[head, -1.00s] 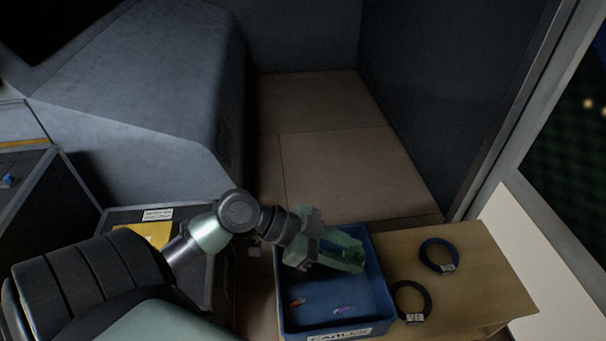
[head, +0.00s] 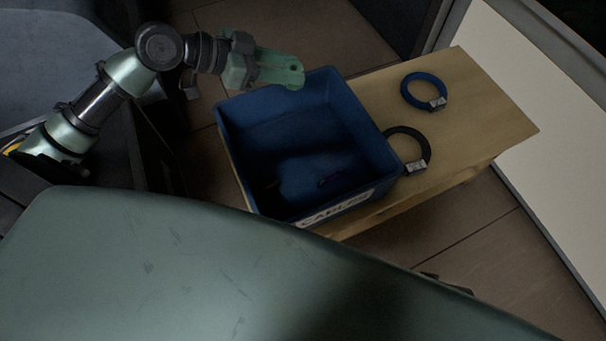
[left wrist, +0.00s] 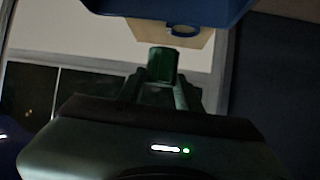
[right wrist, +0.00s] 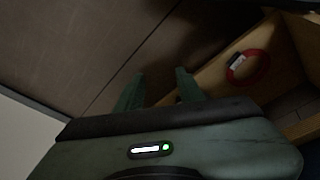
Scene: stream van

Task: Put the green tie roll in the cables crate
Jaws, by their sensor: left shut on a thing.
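The green tie roll (left wrist: 162,65) is a short green cylinder between my left fingers in the left wrist view. My left gripper (head: 285,70) is shut on it; in the head view the roll (head: 294,74) is hard to tell from the green fingers. They appear at the far rim of the blue cables crate (head: 352,122), with the height above it unclear. The crate's front label reads CABLES, partly cut off by my own body. Small dark items lie on its shadowed floor. My right gripper (right wrist: 158,90) is open and empty in the right wrist view.
The crate stands on a wooden bench (head: 470,100). A blue cable ring (head: 409,101) and a black cable ring (head: 424,150) lie to its right. A red ring (right wrist: 231,70) lies in a wooden compartment in the right wrist view. Brown floor surrounds the bench.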

